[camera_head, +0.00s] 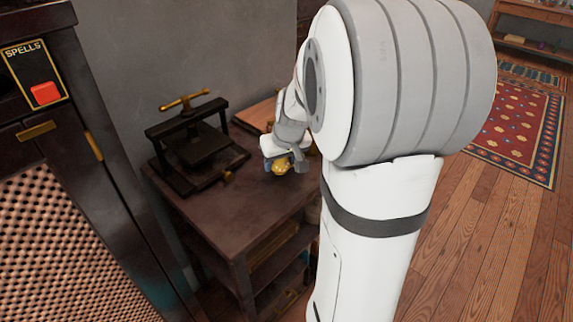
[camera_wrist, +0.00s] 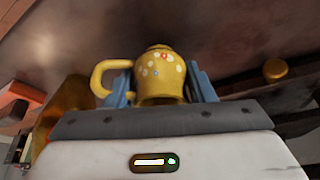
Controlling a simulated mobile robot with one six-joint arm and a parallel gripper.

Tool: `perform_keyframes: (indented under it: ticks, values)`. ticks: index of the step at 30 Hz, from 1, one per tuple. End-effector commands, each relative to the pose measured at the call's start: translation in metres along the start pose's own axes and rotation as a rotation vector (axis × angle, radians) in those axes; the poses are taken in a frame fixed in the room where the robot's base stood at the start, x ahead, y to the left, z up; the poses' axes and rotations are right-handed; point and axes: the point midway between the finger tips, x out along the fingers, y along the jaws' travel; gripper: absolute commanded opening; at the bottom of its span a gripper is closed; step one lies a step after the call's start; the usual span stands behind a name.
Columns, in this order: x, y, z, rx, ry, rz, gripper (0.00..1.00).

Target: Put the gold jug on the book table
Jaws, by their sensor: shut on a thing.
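The gold jug (camera_wrist: 162,80) has a handle on its left and small painted flowers in the wrist view. My gripper (camera_wrist: 160,88) is shut on it, with a blue finger on each side of its body. In the head view the jug (camera_head: 281,166) shows as a small gold shape under my gripper (camera_head: 286,158), over the right part of a dark wooden table (camera_head: 240,205). I cannot tell whether the jug's base touches the tabletop. My arm hides the table's right side.
A black press (camera_head: 195,150) with a brass handle stands on the table's left part. A reddish-brown flat board or book (camera_head: 258,114) lies at the back. The front tabletop is bare. A dark cabinet (camera_head: 75,180) stands at the left, and a grey wall rises behind.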

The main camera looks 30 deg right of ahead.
Motion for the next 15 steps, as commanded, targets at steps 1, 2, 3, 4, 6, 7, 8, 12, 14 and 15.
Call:
perform_keyframes:
  ticks: [1, 2, 3, 4, 6, 7, 8, 12, 14, 15]
  values:
    - [0.0087, -0.0001, 0.0038, 0.0, -0.002, -0.001, 0.25]
    - [0.0105, -0.0001, 0.0044, 0.0, -0.001, 0.0, 0.25]
    - [0.0114, 0.0, 0.0046, 0.0, 0.0, 0.0, 0.25]
    - [0.0112, 0.0, 0.0045, 0.0, 0.0, 0.001, 0.25]
    - [0.0103, -0.0001, 0.004, -0.001, 0.001, 0.001, 0.25]
    - [0.0102, -0.0001, 0.004, -0.001, 0.001, 0.001, 0.25]
    - [0.0102, -0.0002, 0.004, -0.001, 0.001, 0.001, 0.25]
    - [0.0133, -0.0003, 0.0053, -0.001, 0.001, 0.0, 0.25]
    - [0.0128, -0.0004, 0.0051, -0.001, 0.0, 0.0, 0.52]
    - [0.0125, -0.0004, 0.005, -0.001, 0.0, 0.0, 0.55]
